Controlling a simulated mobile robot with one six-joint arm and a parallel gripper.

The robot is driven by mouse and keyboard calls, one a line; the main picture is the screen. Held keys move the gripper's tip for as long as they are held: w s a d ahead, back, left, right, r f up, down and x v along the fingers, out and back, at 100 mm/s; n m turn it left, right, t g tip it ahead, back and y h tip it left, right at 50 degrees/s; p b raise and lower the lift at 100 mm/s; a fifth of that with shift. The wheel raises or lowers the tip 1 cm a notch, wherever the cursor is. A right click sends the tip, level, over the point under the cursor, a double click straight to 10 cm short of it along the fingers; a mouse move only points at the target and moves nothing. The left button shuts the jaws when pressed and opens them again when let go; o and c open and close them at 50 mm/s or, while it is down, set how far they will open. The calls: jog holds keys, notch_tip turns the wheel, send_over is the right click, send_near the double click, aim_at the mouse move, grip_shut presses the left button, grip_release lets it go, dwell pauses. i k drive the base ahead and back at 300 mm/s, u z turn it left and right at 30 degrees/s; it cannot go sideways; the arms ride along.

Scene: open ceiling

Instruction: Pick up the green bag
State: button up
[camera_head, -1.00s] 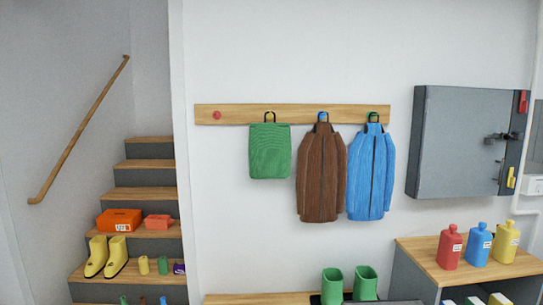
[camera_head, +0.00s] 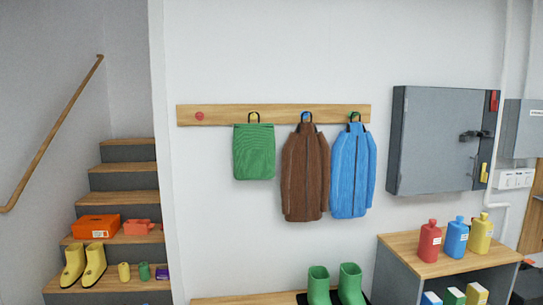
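The green bag (camera_head: 254,152) hangs by a dark loop from the yellow hook (camera_head: 254,116) on a wooden wall rail (camera_head: 230,110). It hangs flat against the white wall, left of a brown jacket (camera_head: 304,175). The bag is fully visible, with nothing in front of it. My gripper is not in view.
A blue jacket (camera_head: 353,172) hangs right of the brown one; the red hook (camera_head: 199,116) is bare. Below are a bench (camera_head: 240,299) and green boots (camera_head: 319,287). A grey wall cabinet (camera_head: 440,140) and a bottle-topped shelf unit (camera_head: 410,256) stand right; stairs (camera_head: 122,199) rise left.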

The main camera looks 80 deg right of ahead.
aim_at(253, 148)
jog(key=z, duration=4.65)
jog(key=i, duration=0.1)
jog(key=u, duration=3.65)
jog(key=i, duration=0.45)
jog(key=z, duration=0.25)
jog(key=k, duration=0.55)
jog(key=u, duration=0.15)
jog(key=i, duration=0.6)
jog(key=z, duration=0.05)
